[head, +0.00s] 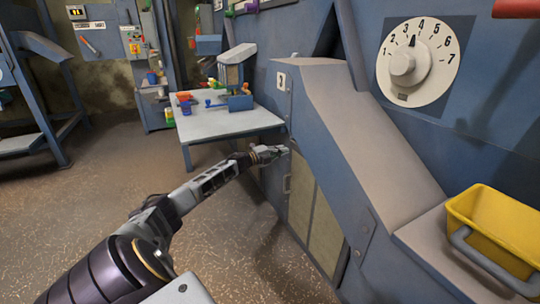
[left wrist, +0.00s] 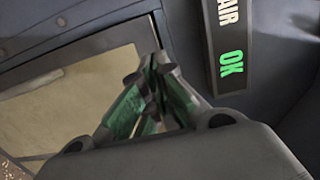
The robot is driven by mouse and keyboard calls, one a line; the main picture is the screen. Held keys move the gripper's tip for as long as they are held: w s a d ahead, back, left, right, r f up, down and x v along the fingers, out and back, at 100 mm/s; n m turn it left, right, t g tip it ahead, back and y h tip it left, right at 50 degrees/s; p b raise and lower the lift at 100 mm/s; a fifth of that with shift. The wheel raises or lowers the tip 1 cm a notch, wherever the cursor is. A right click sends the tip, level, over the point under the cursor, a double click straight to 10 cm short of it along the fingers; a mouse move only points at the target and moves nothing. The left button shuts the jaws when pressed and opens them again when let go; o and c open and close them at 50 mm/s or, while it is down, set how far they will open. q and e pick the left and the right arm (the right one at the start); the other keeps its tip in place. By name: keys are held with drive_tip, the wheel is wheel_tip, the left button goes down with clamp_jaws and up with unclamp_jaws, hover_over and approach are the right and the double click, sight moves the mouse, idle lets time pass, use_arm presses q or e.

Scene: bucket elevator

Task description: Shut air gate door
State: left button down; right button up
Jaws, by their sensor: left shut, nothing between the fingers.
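The beige panel door (head: 315,218) is low on the side of the blue machine in the head view, with a small handle (head: 287,184) at its left edge. It looks about flush with its frame, but I cannot tell if it is fully closed. The panel (left wrist: 70,95) also fills the left of the left wrist view. A dark plate (left wrist: 228,50) beside it reads "AIR" and a green "OK". My left gripper (head: 284,150) is shut and empty, close to the machine side above the handle. Its green-padded fingers (left wrist: 152,65) meet in front of the panel's edge. My right gripper is out of sight.
A table (head: 225,122) with small coloured items stands beyond the gripper. A sloping housing (head: 350,120) sits above the door. A yellow bin (head: 500,225) is at the right, below a numbered dial (head: 410,62). The floor at left is open.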

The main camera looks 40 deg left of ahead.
use_arm(q)
drive_tip(key=shift+v, duration=2.95)
drive_tip(key=shift+r, duration=0.15)
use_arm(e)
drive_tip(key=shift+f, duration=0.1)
use_arm(q)
wheel_tip(320, 180, up, 22)
drive_tip(key=p, duration=2.1)
drive_tip(key=shift+f+p, duration=0.25)
drive_tip(key=shift+p, duration=0.15)
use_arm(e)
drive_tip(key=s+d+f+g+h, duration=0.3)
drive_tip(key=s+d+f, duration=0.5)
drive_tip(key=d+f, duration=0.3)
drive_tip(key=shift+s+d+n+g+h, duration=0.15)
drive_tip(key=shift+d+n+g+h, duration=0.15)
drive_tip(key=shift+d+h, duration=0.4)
use_arm(q)
drive_tip(key=shift+r, duration=0.15)
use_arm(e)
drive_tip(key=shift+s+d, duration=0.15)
use_arm(q)
drive_tip(key=shift+s, duration=0.1)
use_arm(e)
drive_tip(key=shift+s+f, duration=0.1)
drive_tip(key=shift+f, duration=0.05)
